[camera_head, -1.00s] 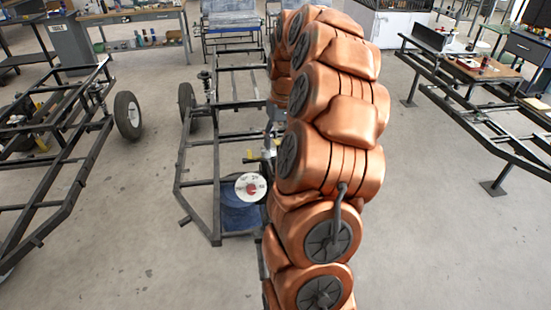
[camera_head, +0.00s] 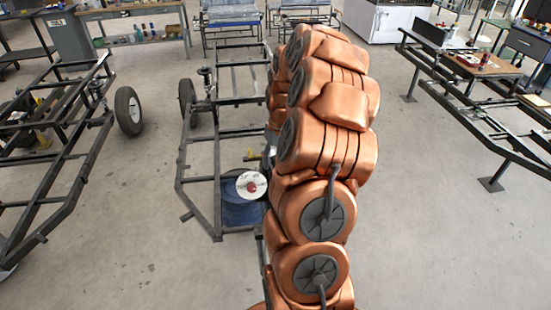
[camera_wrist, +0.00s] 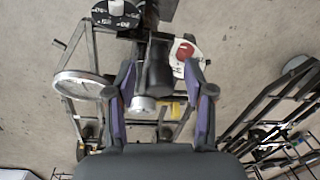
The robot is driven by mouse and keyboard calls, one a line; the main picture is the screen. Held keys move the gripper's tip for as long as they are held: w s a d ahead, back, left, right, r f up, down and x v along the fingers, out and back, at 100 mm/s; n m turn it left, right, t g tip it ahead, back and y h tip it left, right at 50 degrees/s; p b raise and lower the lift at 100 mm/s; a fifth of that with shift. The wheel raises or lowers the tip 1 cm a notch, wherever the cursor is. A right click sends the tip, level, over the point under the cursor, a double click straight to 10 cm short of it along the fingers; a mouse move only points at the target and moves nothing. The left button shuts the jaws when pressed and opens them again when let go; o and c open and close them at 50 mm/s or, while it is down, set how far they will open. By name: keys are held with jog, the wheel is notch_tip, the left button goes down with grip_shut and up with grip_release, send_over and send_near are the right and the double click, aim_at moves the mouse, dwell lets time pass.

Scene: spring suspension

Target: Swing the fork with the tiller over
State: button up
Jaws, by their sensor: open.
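My gripper (camera_wrist: 160,66) is open in the wrist view, one finger on each side of a dark bar (camera_wrist: 156,76) that looks like the tiller. A pale round end (camera_wrist: 143,104) shows at the bar's near end. I cannot tell whether either finger touches it. A black dial with white marks (camera_wrist: 117,12) is at the top, and a white plate with a red centre (camera_wrist: 183,50) is beside the right fingertip. In the head view a white disc with a red centre (camera_head: 251,185) shows left of my arm, which hides my gripper. I cannot make out the fork clearly.
A black frame (camera_head: 217,165) surrounds the disc, with a blue round surface (camera_head: 242,213) below it. A wheeled frame (camera_head: 70,150) stands left, and another frame (camera_head: 490,120) stands right. A light ring (camera_wrist: 84,84) is left of my gripper. The floor between the frames is clear.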

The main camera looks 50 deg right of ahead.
jog(key=shift+c, duration=0.4)
grip_shut()
